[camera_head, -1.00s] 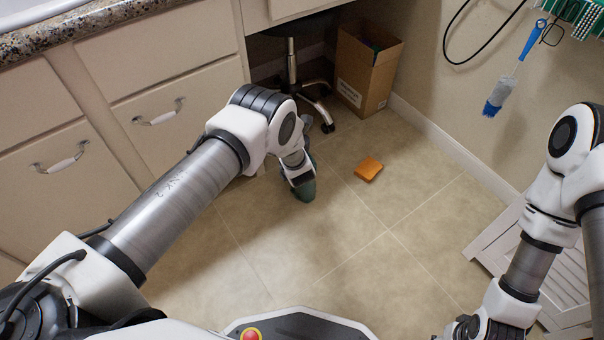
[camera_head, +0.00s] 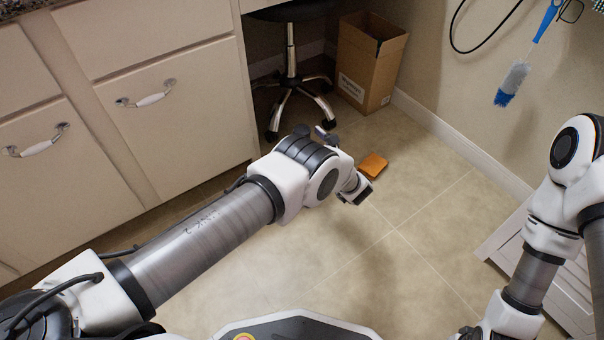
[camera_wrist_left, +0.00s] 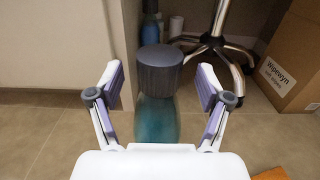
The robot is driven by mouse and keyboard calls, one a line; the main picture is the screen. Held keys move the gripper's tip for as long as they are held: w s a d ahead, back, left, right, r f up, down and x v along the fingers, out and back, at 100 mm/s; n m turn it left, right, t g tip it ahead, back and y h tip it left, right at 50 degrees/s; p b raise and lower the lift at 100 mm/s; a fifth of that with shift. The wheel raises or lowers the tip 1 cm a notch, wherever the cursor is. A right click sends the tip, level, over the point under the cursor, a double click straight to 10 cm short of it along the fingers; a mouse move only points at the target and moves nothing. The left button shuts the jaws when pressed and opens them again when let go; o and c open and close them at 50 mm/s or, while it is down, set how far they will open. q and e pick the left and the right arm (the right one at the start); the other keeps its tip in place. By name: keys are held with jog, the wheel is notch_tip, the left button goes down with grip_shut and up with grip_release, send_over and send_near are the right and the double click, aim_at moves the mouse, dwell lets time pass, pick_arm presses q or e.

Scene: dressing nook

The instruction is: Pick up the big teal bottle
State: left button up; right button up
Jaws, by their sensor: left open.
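The big teal bottle (camera_wrist_left: 156,120) stands upright in the left wrist view, with a wide dark grey cap (camera_wrist_left: 160,72). My left gripper (camera_wrist_left: 158,82) is open, one finger on each side of the bottle. I see gaps between the fingers and the cap. The bottle's lower part is hidden behind the gripper's white body. In the head view my left wrist covers most of the gripper (camera_head: 326,136) and the bottle; only a small bluish-grey piece shows beyond it. My right arm is at the right edge, its gripper out of view.
A wheeled stool (camera_head: 290,80) and a cardboard box (camera_head: 365,65) stand behind. Drawers (camera_head: 150,100) line the left. Another bluish bottle (camera_wrist_left: 150,30) and a white container (camera_wrist_left: 176,26) stand farther back.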

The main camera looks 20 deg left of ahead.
pick_arm(q)
jog(key=shift+w+a+f, duration=0.3)
jog(key=shift+w+a, duration=0.25)
jog(key=shift+a, duration=0.2)
jog(key=shift+w+a+r, duration=0.25)
jog(key=shift+a+r, duration=0.05)
grip_shut()
jog(key=shift+r, duration=0.1)
